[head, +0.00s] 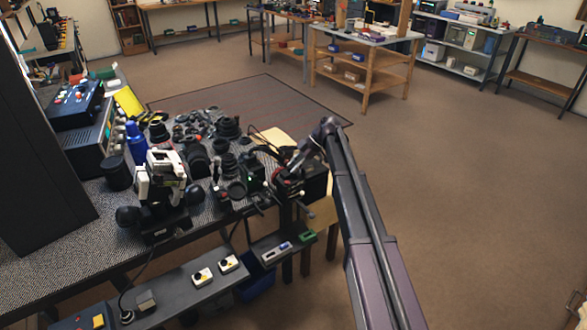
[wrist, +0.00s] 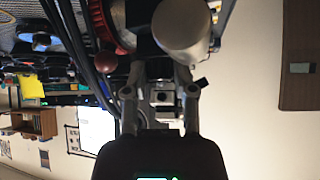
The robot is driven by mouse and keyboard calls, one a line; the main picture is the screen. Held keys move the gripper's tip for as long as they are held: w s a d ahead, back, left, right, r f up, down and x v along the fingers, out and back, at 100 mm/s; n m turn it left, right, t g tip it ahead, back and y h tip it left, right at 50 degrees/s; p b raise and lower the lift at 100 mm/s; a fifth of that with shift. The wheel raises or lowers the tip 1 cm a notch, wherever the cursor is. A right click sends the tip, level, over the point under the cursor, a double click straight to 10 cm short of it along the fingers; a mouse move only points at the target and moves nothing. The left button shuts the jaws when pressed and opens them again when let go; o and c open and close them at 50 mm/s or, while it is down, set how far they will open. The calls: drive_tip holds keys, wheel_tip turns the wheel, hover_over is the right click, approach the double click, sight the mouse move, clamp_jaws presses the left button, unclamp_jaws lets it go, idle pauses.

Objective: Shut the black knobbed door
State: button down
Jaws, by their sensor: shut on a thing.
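A black box-like unit (head: 313,186) sits at the right end of the cluttered bench, and its dark front seems to be the knobbed door, though my arm partly hides it. My gripper (head: 289,172) is at this unit, reaching in from the right. In the wrist view, my gripper (wrist: 162,45) has its two fingers on either side of a pale rounded knob (wrist: 181,30) and a dark part behind it. It appears shut on the knob. How far the door stands open cannot be told.
Lens parts (head: 200,125) and a white-and-black device (head: 163,178) crowd the bench left of my gripper. A dark red ball (wrist: 105,62) and black cables are close to my fingers. A lower shelf (head: 190,285) holds small switch boxes. The floor (head: 470,180) at right is clear.

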drive_tip(key=shift+s, duration=0.1)
drive_tip(key=shift+c, duration=2.2)
unclamp_jaws()
drive_tip(key=shift+a+r+p, duration=0.15)
drive_tip(key=shift+r+p, duration=0.05)
drive_tip(key=shift+p, duration=0.2)
